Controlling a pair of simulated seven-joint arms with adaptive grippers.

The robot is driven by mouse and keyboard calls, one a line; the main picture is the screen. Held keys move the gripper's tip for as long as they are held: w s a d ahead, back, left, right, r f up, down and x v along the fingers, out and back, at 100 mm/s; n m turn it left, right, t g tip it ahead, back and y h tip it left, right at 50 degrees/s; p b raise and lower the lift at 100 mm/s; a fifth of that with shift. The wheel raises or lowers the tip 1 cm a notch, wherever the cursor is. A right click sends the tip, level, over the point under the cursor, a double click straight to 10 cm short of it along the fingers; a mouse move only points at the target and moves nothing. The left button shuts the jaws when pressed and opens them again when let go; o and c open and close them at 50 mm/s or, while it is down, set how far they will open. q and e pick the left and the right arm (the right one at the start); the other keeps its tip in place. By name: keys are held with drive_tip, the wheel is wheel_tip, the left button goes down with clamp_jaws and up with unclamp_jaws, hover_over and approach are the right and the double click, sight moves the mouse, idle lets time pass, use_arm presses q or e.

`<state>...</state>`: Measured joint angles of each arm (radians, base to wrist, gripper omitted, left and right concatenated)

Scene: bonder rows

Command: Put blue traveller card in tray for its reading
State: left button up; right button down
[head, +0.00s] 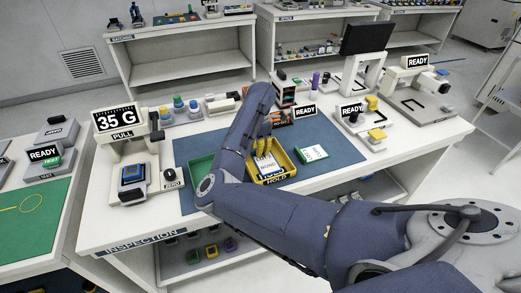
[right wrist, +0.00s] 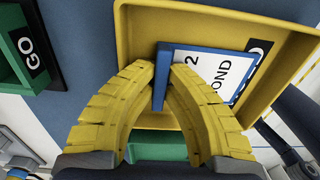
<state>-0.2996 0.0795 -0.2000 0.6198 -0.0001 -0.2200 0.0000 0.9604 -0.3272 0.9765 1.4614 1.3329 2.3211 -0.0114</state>
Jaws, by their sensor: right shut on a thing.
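The blue traveller card (right wrist: 221,74) has a blue edge and a white face with "2" and "BOND" in the right wrist view. In the head view its white face (head: 268,166) shows inside the yellow tray marked HOLD (head: 272,180). My right gripper (head: 263,147) has yellow fingers, which in the right wrist view (right wrist: 160,90) are shut on the card's blue edge. I cannot tell whether the card touches the tray floor. The pull tester display (head: 115,118) reads 35 G. My left gripper is not in view.
The green tray (head: 200,167), marked GO in the right wrist view (right wrist: 30,50), stands left of the yellow tray. A green-bordered card (head: 313,153) lies to its right on the blue mat (head: 345,150). Stations with READY signs stand further right. Small bottles stand behind the mat.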

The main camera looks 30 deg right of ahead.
drive_tip(key=c, duration=1.8)
unclamp_jaws()
wheel_tip(320, 180, up, 12)
drive_tip(key=shift+w+r, duration=0.1)
